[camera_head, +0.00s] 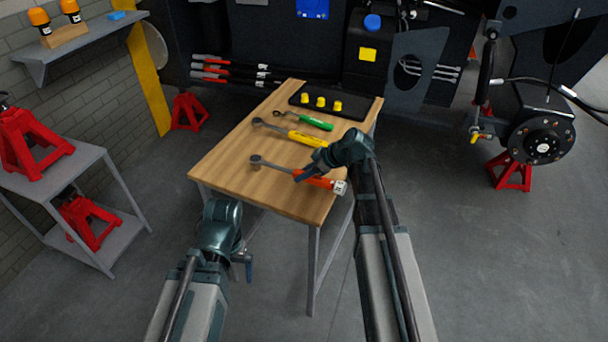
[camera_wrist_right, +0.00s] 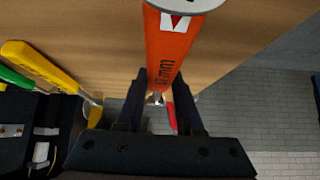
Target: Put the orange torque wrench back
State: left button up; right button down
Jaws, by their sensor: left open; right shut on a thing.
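The orange torque wrench (camera_head: 322,182) is at the near right part of the wooden table (camera_head: 228,158), its grey head pointing left. My right gripper (camera_head: 306,173) is shut on its handle. In the right wrist view the orange handle (camera_wrist_right: 168,50), with "17 mm" printed on it, runs between the two fingers (camera_wrist_right: 160,100). I cannot tell whether the wrench touches the table. My left gripper (camera_head: 245,266) is open and empty, low in front of the table's near left edge.
A yellow wrench (camera_head: 310,139) and a green wrench (camera_head: 310,122) lie farther back on the table. A black tray (camera_head: 365,107) with yellow pieces (camera_head: 321,102) is at the back edge. A grey shelf cart (camera_head: 70,165) with red jack stands is at left. Open floor lies to the right.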

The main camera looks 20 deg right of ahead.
jog(key=c, duration=0.5)
grip_release()
jog(key=shift+c, duration=0.2)
jog(key=shift+r+p, duration=0.2)
jog(key=shift+p, duration=0.1)
jog(key=p+v, duration=0.8)
jog(key=v, duration=0.3)
jog(key=shift+s+d+r+p, duration=0.25)
jog(key=shift+d+p, duration=0.05)
jog(key=s+a+f+m+g+h, duration=0.2)
jog(key=s+a+m+h, duration=0.1)
jog(key=s+a, duration=0.6)
jog(key=s+a+f+m+g+h, duration=0.3)
jog(key=s+a+h, duration=0.1)
jog(key=s+a, duration=0.6)
jog(key=shift+a+f+g+h, duration=0.25)
jog(key=shift+f+g+h, duration=0.05)
jog(key=shift+f+h, duration=0.1)
jog(key=shift+r, duration=0.1)
